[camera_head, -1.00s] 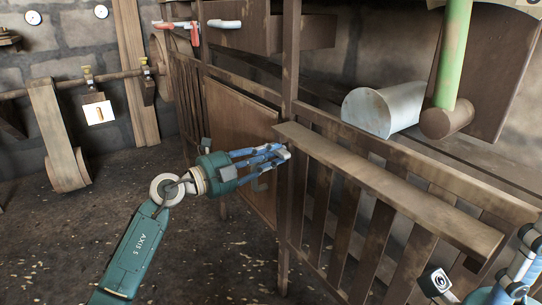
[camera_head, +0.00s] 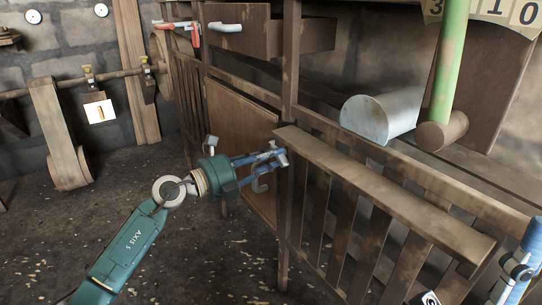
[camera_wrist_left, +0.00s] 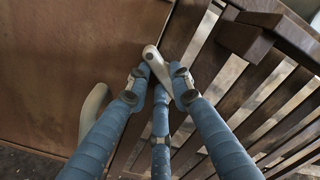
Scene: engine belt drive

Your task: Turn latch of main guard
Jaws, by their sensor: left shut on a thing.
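The latch (camera_wrist_left: 155,62) is a small pale grey lever at the edge of the brown guard panel (camera_head: 240,125), beside a wooden post. It shows small in the head view (camera_head: 281,154). My left gripper (camera_head: 275,158) is shut on the latch; in the wrist view its blue fingertips (camera_wrist_left: 160,80) sit on either side of the lever, which points down and right between them. A pale curved handle (camera_wrist_left: 93,115) on the panel is left of the fingers, apart from them. Blue parts of my right gripper (camera_head: 518,270) show at the lower right edge; its fingertips are not clear.
A slatted wooden fence (camera_head: 370,190) with a thick top rail runs right of the post. A grey cylinder (camera_head: 378,118) and a green bar (camera_head: 450,60) are behind it. A drawer with a white handle (camera_head: 225,27) is above the panel. The floor at left is open.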

